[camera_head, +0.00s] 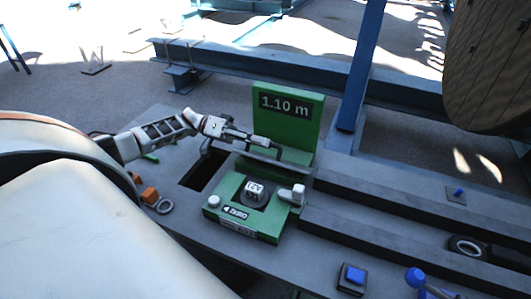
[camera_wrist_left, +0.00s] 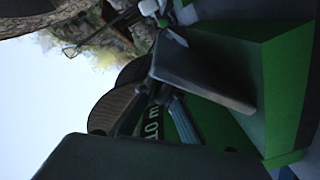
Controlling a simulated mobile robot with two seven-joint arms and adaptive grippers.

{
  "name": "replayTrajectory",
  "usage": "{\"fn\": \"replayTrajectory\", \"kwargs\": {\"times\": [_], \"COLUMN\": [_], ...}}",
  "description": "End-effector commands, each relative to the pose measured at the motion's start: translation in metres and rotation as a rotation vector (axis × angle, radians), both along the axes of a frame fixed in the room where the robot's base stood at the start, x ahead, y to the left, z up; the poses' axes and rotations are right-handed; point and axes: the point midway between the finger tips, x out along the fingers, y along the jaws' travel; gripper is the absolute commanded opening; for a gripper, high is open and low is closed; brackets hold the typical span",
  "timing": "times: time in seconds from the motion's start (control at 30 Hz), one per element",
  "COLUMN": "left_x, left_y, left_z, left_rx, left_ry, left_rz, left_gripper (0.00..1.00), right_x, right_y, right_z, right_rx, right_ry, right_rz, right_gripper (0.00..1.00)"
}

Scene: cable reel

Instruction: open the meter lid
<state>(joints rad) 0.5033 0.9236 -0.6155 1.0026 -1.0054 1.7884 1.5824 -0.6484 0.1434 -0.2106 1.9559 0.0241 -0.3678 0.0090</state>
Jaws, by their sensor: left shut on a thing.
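The green meter (camera_head: 240,211) sits on the grey bench, with a white-topped knob (camera_head: 255,190) and a "ZERO" label on its top. An upright green panel (camera_head: 290,135) reading "1.10 m" stands behind it; part of this lettering also shows in the left wrist view (camera_wrist_left: 154,122). My left gripper (camera_head: 262,142) reaches in from the left, in front of the panel's lower left. It is shut on a thin grey edge (camera_head: 265,160) between meter and panel, apparently the lid. Its grip is partly hidden. My right gripper is not in view.
A white lever (camera_head: 293,194) stands at the meter's right. A dark rectangular opening (camera_head: 203,168) lies left of it. Grey rails (camera_head: 400,222) run rightward. A blue button (camera_head: 355,275) and a blue ball-topped lever (camera_head: 416,278) are at the front right. A blue post (camera_head: 363,65) rises behind.

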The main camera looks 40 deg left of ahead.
Motion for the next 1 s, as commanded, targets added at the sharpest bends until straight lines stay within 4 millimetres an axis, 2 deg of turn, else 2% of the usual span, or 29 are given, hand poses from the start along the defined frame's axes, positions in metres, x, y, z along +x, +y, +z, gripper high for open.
{"fn": "replayTrajectory", "kwargs": {"times": [0.5, 0.7, 1.0], "left_x": [0.035, 0.044, 0.049], "left_y": [0.008, 0.01, 0.012], "left_z": [0.002, 0.0, -0.002], "left_rx": [-0.11, -0.138, -0.159], "left_ry": [0.44, 0.556, 0.641], "left_rz": [-0.001, 0.001, 0.0], "left_gripper": [0.0, 0.0, 0.0], "right_x": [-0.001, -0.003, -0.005], "right_y": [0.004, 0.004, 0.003], "right_z": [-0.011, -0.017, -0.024], "right_rx": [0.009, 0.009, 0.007], "right_ry": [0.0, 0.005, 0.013], "right_rz": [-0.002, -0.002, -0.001], "right_gripper": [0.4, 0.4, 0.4]}}
